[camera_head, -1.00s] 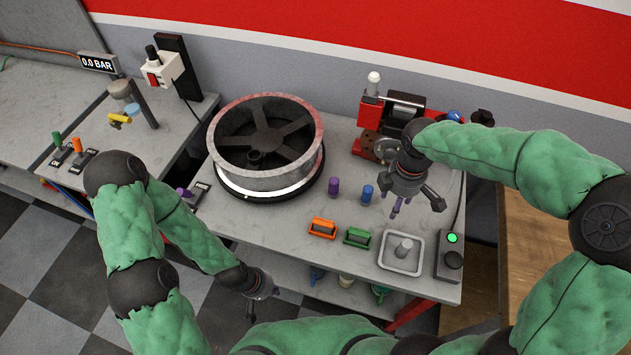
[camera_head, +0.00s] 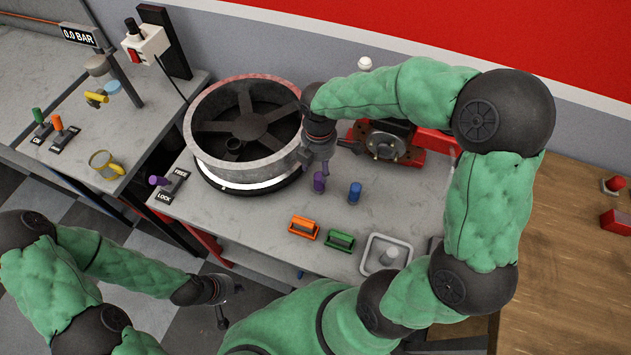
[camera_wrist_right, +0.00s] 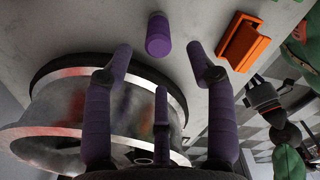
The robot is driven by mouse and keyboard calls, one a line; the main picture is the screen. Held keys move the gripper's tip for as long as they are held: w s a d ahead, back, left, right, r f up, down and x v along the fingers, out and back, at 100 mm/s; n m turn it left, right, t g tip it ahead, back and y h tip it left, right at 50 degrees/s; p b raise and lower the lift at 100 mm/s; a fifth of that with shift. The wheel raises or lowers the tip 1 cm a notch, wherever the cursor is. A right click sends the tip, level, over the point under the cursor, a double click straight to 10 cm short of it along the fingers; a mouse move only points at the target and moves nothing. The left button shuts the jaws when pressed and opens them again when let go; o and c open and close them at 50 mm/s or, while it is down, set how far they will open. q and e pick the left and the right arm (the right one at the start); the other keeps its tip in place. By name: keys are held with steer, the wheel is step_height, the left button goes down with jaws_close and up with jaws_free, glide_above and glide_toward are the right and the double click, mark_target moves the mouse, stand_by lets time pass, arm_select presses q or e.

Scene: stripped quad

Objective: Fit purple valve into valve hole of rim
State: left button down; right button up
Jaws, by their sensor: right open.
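The purple valve (camera_head: 319,183) stands upright on the grey table, just right of the rim. It also shows in the right wrist view (camera_wrist_right: 159,35), beyond the fingertips. The metal rim (camera_head: 240,172) lies flat on a dark round base; its wall fills the left of the right wrist view (camera_wrist_right: 65,105). I cannot make out the valve hole. My right gripper (camera_head: 323,164) is open and empty, pointing down just above the purple valve, close to the rim's right side. Its dark purple fingers (camera_wrist_right: 170,78) are spread. My left gripper (camera_head: 225,300) hangs empty and spread in front of the table.
A blue valve (camera_head: 355,193) stands right of the purple one. Orange (camera_head: 304,228) and green (camera_head: 340,241) holders and a grey tray (camera_head: 375,270) are at the front. A red machine (camera_head: 415,150) stands behind. A purple lock lever (camera_head: 160,181) is at the table's left.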

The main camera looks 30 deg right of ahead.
mark_target(319, 176)
step_height(319, 176, down, 4)
steer(key=shift+f+b, duration=0.1)
steer(key=shift+b, duration=0.45)
step_height(319, 176, down, 5)
steer(key=shift+d+r+b, duration=0.1)
steer(key=shift+d+b, duration=0.05)
steer(key=shift+b, duration=1.05)
steer(key=shift+c, duration=0.3)
steer(key=c, duration=1.1)
